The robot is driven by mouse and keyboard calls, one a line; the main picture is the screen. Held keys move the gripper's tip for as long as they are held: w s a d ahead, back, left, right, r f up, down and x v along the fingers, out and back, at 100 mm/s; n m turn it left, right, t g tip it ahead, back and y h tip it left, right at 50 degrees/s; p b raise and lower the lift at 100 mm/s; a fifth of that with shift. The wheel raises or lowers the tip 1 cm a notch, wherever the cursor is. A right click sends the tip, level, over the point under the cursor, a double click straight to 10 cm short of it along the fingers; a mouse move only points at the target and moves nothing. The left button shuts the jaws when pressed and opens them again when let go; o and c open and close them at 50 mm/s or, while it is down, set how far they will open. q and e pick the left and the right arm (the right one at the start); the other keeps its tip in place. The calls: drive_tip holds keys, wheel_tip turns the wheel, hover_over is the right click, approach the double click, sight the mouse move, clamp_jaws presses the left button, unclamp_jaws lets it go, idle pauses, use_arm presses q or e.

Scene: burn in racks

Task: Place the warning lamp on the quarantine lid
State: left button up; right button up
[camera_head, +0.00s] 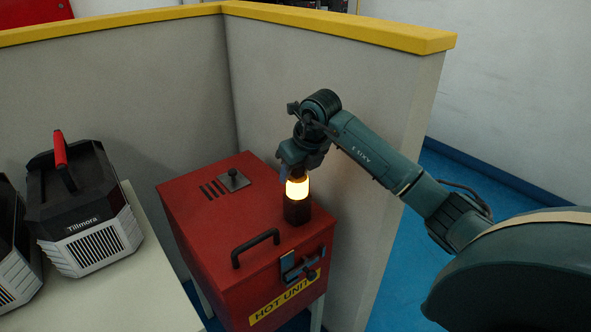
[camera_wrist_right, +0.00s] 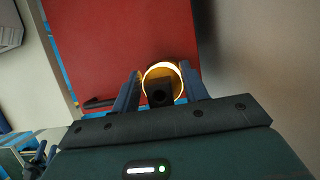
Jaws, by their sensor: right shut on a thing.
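The warning lamp (camera_head: 297,188) has a glowing yellow-orange band and a dark base. It is upright over the right part of the red quarantine lid (camera_head: 212,219), and its base appears to touch the lid or be very close to it. My right gripper (camera_head: 299,170) is shut on the top of the lamp from above. In the right wrist view the lamp (camera_wrist_right: 161,84) sits between the two fingers, with the red lid beyond it. My left gripper is not in view.
The lid has a black handle (camera_head: 255,248), a latch (camera_head: 300,268) and a small lever plate (camera_head: 233,180). A grey partition (camera_head: 330,100) with yellow top stands close behind and right. A white-and-black Tillmora unit (camera_head: 92,225) stands on the left table (camera_head: 135,293).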

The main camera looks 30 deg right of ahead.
drive_tip(key=shift+f, duration=0.15)
drive_tip(key=o, duration=1.4)
